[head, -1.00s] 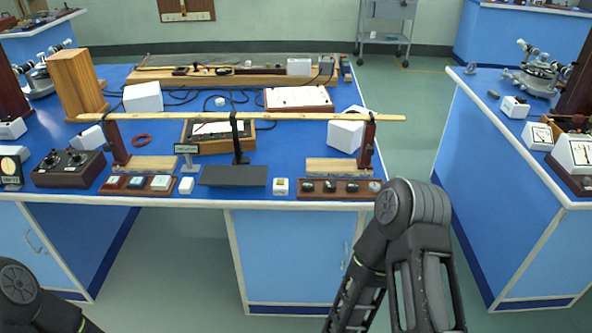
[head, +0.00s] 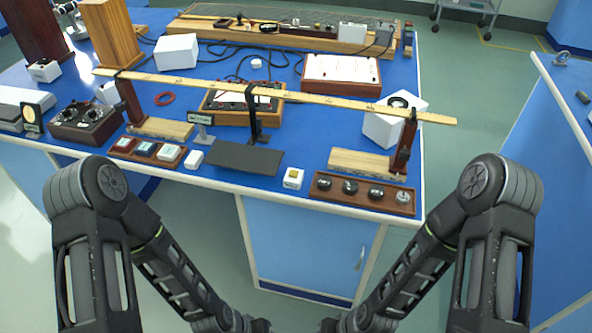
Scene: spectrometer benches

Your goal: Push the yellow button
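A small white block with a yellow patch on its top, which looks like the yellow button (head: 293,177), sits near the front edge of the blue bench (head: 262,208). It stands between a dark grey plate and a wooden strip with dark knobs. Nothing touches it. Both of my arms reach down in front of the bench, and their lower ends leave the picture at the bottom middle. Neither gripper's fingers show.
A strip with several dark knobs (head: 362,192) is right of the button; a dark plate (head: 234,158) is left. A long wooden ruler (head: 330,101) spans above the bench behind it.

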